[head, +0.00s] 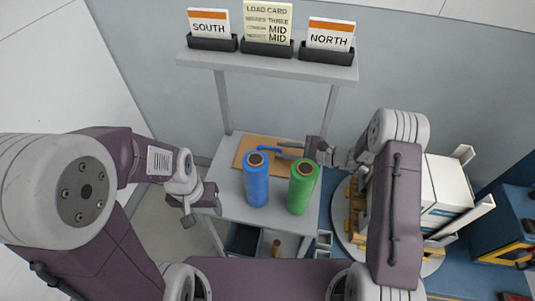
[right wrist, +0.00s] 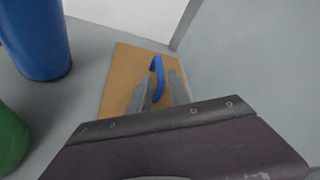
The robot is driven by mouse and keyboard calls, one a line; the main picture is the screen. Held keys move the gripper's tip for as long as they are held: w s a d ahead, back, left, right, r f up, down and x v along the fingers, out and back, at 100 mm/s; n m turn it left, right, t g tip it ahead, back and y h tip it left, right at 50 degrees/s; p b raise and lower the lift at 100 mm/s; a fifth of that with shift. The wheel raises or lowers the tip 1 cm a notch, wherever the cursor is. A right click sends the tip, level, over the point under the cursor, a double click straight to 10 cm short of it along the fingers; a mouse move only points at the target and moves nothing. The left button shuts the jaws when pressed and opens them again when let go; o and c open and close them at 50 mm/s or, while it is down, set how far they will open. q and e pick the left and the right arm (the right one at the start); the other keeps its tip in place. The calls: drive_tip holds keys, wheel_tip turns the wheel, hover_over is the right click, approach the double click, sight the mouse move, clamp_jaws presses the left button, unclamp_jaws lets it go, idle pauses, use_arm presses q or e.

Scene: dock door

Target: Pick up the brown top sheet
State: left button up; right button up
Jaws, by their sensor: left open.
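The brown top sheet (head: 245,152) lies flat on the grey table, with a blue handle (head: 268,149) on it. The sheet (right wrist: 115,85) and the handle (right wrist: 157,75) also show in the right wrist view. My right gripper (right wrist: 160,90) is low over the sheet, its two grey fingers on either side of the handle. The fingers stand apart, but I cannot tell whether they press on the handle. My left gripper (head: 198,208) is open and empty, left of the table, away from the sheet. The sheet's near edge is partly hidden by the rolls.
A blue roll (head: 256,183) and a green roll (head: 302,190) stand upright on the table (head: 229,205) in front of the sheet. A shelf (head: 270,64) above carries SOUTH, load and NORTH cards. A loaded round platform (head: 345,240) stands at right.

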sight(277, 149)
drive_tip(key=x, duration=0.5)
drive_tip(key=shift+d+r, duration=0.1)
drive_tip(key=shift+d, duration=0.05)
clamp_jaws()
